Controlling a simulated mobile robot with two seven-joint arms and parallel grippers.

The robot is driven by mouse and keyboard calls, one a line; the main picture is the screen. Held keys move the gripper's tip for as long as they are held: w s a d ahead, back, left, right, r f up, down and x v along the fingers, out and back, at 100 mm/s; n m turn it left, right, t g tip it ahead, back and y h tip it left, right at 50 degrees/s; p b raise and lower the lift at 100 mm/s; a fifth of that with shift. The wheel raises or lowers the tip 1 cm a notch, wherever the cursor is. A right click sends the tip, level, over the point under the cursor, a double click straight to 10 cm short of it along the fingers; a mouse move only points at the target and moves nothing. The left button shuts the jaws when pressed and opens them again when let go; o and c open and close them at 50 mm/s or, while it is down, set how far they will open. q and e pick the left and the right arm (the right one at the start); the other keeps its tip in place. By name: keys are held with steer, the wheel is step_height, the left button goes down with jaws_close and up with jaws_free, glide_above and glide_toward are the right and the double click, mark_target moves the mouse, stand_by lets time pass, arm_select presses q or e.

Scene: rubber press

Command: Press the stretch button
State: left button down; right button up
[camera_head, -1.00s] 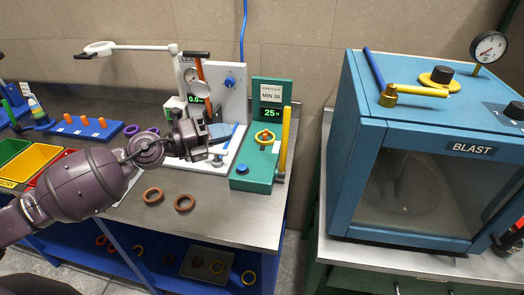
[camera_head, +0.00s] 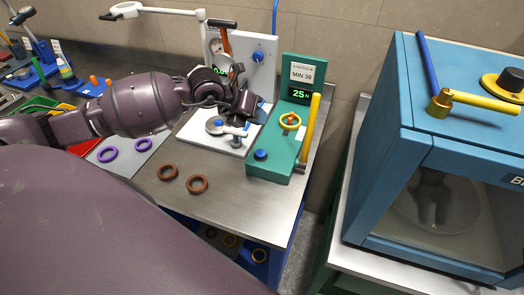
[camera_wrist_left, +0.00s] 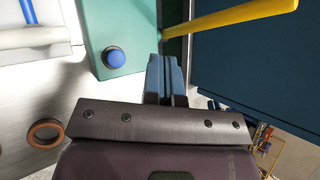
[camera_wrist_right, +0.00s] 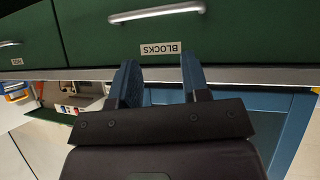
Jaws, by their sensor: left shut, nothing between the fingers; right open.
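The green device (camera_head: 284,125) stands at the right of the steel bench, with a display reading 25 N and a MIN 30 label. A round blue button (camera_head: 260,155) sits on the near end of its base; the button (camera_wrist_left: 115,58) also shows in the left wrist view. My right gripper (camera_wrist_right: 160,82) is open and empty, facing green drawers.
Brown rings (camera_head: 197,184) and purple rings (camera_head: 108,154) lie on the bench. A blue blast cabinet (camera_head: 385,150) stands to the right, across a gap.

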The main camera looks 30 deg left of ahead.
mark_target(259, 151)
arm_select(q)
steer(key=shift+f, duration=0.1)
arm_select(e)
steer(key=shift+w+r, duration=0.2)
steer(key=shift+w, duration=0.05)
arm_select(q)
steer(key=shift+w+f+b, duration=0.15)
steer(key=shift+f+b, duration=2.6)
steer(key=shift+f, duration=1.6)
arm_select(e)
steer(key=f, duration=0.1)
steer(key=w+f, duration=0.1)
steer(key=f, duration=0.1)
steer(key=shift+w+a+f+t, duration=0.15)
steer(key=shift+w+f+t, duration=0.05)
steer(key=shift+w+t, duration=0.15)
steer(key=shift+s, duration=0.15)
steer(key=shift+s+f, duration=0.35)
steer(key=shift+s, duration=0.05)
steer(key=shift+w+r, duration=0.35)
steer(key=shift+w, duration=0.2)
steer(key=shift+s+f, duration=0.1)
steer(key=shift+s, duration=0.05)
steer(key=shift+s+f, duration=0.15)
steer(key=shift+s, duration=0.2)
